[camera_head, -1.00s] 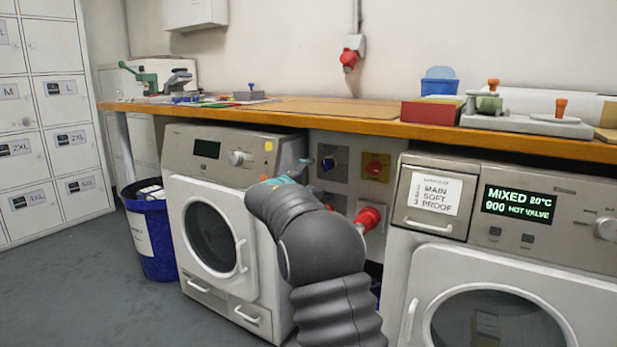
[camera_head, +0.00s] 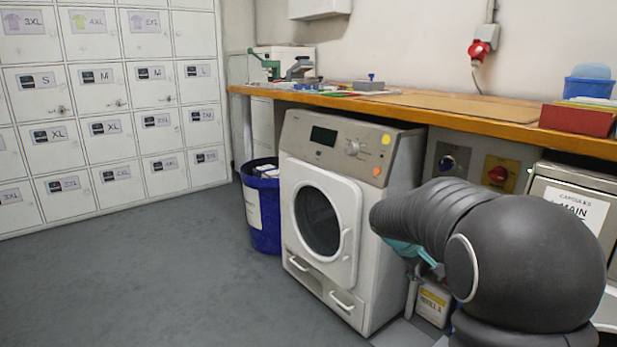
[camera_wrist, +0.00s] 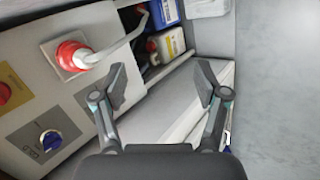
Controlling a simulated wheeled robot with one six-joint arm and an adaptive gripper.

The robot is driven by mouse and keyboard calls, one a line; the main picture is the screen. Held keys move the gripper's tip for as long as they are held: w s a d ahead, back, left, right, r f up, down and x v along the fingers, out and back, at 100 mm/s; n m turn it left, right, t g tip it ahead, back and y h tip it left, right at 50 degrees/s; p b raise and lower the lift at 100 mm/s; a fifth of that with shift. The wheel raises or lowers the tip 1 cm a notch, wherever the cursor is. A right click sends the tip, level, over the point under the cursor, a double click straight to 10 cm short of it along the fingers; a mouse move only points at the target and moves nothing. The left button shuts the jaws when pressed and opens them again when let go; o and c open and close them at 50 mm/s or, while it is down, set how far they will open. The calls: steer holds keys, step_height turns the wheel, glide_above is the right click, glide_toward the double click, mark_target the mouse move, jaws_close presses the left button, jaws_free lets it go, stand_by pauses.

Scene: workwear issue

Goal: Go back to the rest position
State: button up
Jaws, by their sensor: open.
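In the wrist view my gripper (camera_wrist: 161,88) is open, with its two fingers apart and nothing between them. It faces the low gap beside the washer, where a red plug (camera_wrist: 73,56) on a grey panel and several bottles (camera_wrist: 168,42) show. In the head view my dark grey arm fills the lower right, and a teal part of its end shows in front of the washer's right side. The fingertips are hidden there.
A washer (camera_head: 322,215) with a closed door stands under the wooden worktop (camera_head: 420,110). A blue bin (camera_head: 262,210) is left of it. Lockers (camera_head: 110,110) line the left wall. The grey floor (camera_head: 150,275) at the left is clear. A red box (camera_head: 577,120) sits on the worktop.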

steer(key=s+a+r+m+y+p, duration=0.15)
steer(key=s+a, duration=0.25)
steer(key=s, duration=0.5)
steer(key=s+a+r+m+y+p, duration=0.1)
steer(key=s+a+r+y+p, duration=0.2)
steer(key=s, duration=0.7)
steer(key=s+a+r+m+y, duration=0.1)
steer(key=s+a+m+y, duration=0.15)
steer(key=s+a, duration=0.5)
steer(key=s+r+t+p, duration=0.2)
steer(key=s+r, duration=0.3)
steer(key=s, duration=0.1)
steer(key=shift+s+d+r+n+y+p, duration=0.15)
steer(key=shift+s+d+n+y+p, duration=0.15)
steer(key=shift+d, duration=0.15)
